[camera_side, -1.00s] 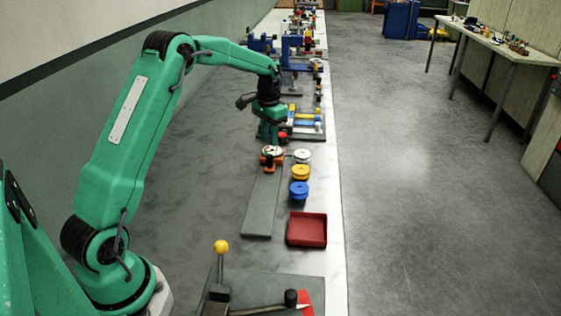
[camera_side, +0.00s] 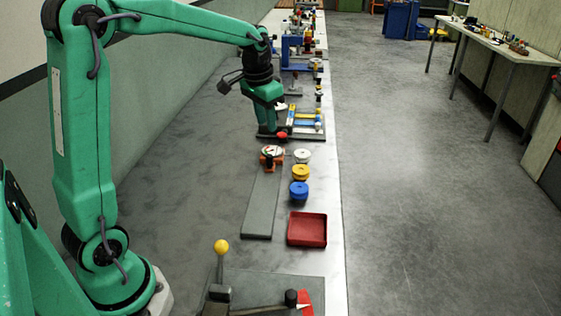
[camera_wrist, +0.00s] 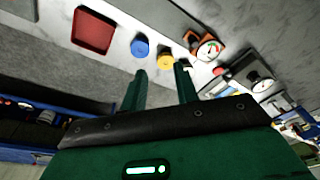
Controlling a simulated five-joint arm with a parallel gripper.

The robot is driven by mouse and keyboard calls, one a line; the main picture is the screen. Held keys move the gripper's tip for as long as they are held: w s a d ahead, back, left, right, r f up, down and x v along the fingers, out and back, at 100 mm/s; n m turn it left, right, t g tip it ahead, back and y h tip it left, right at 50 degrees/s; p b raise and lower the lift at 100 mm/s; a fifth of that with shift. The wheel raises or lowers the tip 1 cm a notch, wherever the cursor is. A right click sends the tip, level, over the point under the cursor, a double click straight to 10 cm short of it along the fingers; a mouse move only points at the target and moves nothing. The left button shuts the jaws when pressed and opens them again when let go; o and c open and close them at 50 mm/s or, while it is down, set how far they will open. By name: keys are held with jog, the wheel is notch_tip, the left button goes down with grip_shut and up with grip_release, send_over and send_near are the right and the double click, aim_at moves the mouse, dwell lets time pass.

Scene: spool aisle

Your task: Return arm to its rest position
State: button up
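My gripper (camera_side: 270,130) hangs from my green arm in the side view, near the dial device on an orange stand (camera_side: 272,152). In the wrist view my gripper (camera_wrist: 160,80) has its two fingers apart, with nothing held between them. A yellow spool (camera_wrist: 165,61) shows just beyond the gap between the fingertips and a blue spool (camera_wrist: 140,46) to its left. My upper arm stands nearly upright, with the forearm reaching right and slightly down.
A white spool (camera_side: 302,156), the yellow spool (camera_side: 300,172) and the blue spool (camera_side: 299,190) line the bench, with a red tray (camera_side: 307,229) nearer. A lever with a yellow knob (camera_side: 221,247) stands in front. Fixtures crowd the far bench.

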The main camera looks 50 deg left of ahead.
jog(key=s+d+t, duration=0.1)
jog(key=s+d, duration=0.4)
jog(key=s, duration=0.5)
jog(key=s+d+r+t, duration=0.1)
jog(key=s+d, duration=0.4)
jog(key=s, duration=0.6)
jog(key=shift+s+d+r+t, duration=0.25)
jog(key=shift+d+r+t, duration=0.05)
jog(key=shift+t, duration=0.5)
